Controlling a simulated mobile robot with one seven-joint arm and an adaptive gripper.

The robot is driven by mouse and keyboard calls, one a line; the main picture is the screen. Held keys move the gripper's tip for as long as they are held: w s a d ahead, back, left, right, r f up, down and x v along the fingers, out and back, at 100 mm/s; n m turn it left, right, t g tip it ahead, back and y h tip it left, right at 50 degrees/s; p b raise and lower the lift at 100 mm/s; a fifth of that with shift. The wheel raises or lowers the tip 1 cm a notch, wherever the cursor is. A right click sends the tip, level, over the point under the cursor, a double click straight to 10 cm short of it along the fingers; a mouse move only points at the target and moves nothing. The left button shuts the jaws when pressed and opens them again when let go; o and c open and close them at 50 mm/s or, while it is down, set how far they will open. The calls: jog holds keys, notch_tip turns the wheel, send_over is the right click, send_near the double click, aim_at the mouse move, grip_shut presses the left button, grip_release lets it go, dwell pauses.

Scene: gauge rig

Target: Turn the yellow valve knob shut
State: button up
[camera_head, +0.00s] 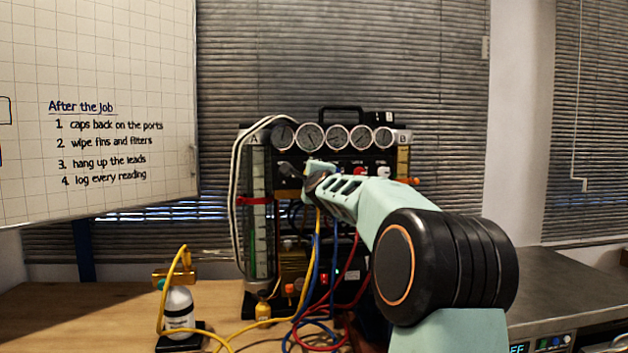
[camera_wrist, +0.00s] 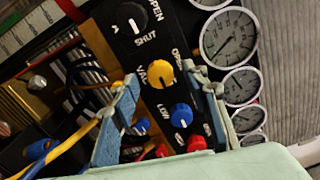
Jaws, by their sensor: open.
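The yellow valve knob (camera_wrist: 160,72) is round and sits on the black panel, with a label reading roughly "VAC" beside it. My gripper (camera_wrist: 163,82) is open, its two blue-grey fingers on either side of the yellow knob. Whether either finger touches the knob I cannot tell. In the head view my gripper (camera_head: 318,172) is at the panel front, below the gauges, and the yellow knob is hidden behind it.
A black knob (camera_wrist: 131,20) marked OPEN and SHUT and a blue knob (camera_wrist: 181,115) flank the yellow one. Round gauges (camera_head: 336,137) line the rig's top. Hoses (camera_head: 318,265) hang below. A small bottle (camera_head: 179,308) stands left.

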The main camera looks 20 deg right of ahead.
jog(key=v, duration=1)
jog(key=shift+s+a, duration=0.15)
jog(key=shift+s, duration=0.05)
dwell(0.4)
